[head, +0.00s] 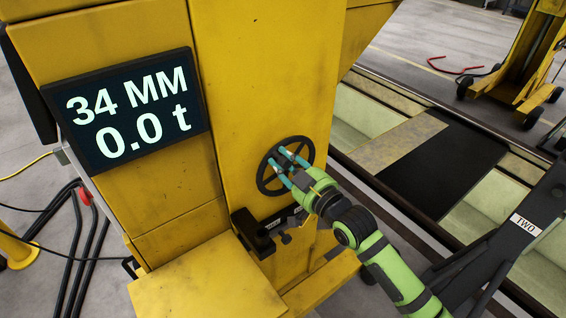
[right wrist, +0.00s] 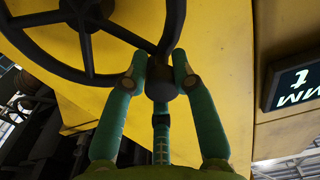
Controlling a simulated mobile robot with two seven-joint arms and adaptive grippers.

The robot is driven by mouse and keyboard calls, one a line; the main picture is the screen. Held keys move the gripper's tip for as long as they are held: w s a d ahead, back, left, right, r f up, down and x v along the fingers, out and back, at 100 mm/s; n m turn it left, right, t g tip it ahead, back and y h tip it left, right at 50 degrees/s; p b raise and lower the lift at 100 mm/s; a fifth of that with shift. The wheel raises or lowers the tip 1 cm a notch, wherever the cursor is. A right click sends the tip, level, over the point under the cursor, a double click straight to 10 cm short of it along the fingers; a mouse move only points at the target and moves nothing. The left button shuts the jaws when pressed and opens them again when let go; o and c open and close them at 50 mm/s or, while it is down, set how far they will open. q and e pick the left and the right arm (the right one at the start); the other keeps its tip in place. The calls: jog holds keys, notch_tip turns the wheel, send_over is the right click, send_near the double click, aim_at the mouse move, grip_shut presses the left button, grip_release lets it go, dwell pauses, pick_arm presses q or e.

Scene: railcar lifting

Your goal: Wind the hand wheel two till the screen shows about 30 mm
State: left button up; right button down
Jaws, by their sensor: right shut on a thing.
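The screen (head: 128,108) on the yellow jack reads 34 MM and 0.0 t. A dark spoked hand wheel (head: 267,183) is mounted on the jack's yellow face, right of the screen. My right gripper (head: 283,166), with green-blue fingers, is at the wheel's rim. In the right wrist view the fingers are shut around the wheel's dark knob (right wrist: 162,88), and the rim and spokes (right wrist: 90,45) show above. A label reading TWO (head: 526,225) is on a dark bar at the right. My left gripper is not in view.
A dark bracket (head: 262,236) juts out below the wheel, close to my right gripper. A yellow ledge (head: 205,290) stands out in front. Rails and a pit (head: 370,120) run behind my right arm. Another yellow jack (head: 525,75) stands at the far right.

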aim_at(263, 179)
jog(key=shift+s+a+f+n, duration=0.2)
jog(key=shift+f+n, duration=0.15)
jog(key=shift+n, duration=0.1)
jog(key=shift+s+a+f+n, duration=0.2)
jog(key=shift+f+n, duration=0.1)
jog(key=shift+n, duration=0.15)
jog(key=n, duration=0.1)
jog(key=a+f+n, duration=0.1)
jog(key=shift+s+f+n+b, duration=0.15)
jog(key=shift+s+n+b, duration=0.15)
jog(key=shift+n+b, duration=0.1)
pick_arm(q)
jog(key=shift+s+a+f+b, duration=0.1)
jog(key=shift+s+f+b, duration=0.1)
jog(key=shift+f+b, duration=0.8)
pick_arm(e)
jog(key=shift+s+a+f+n, duration=0.1)
jog(key=shift+a+f+n, duration=0.1)
jog(key=shift+f+n, duration=0.55)
jog(key=shift+s+a+f+n, duration=0.15)
jog(key=shift+f+n, duration=0.2)
jog(key=shift+n, duration=0.85)
jog(key=shift+s+a+f+n, duration=0.1)
jog(key=shift+a+f+n, duration=0.1)
jog(key=shift+f+n, duration=0.55)
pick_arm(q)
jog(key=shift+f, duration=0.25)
pick_arm(e)
jog(key=shift+r, duration=0.2)
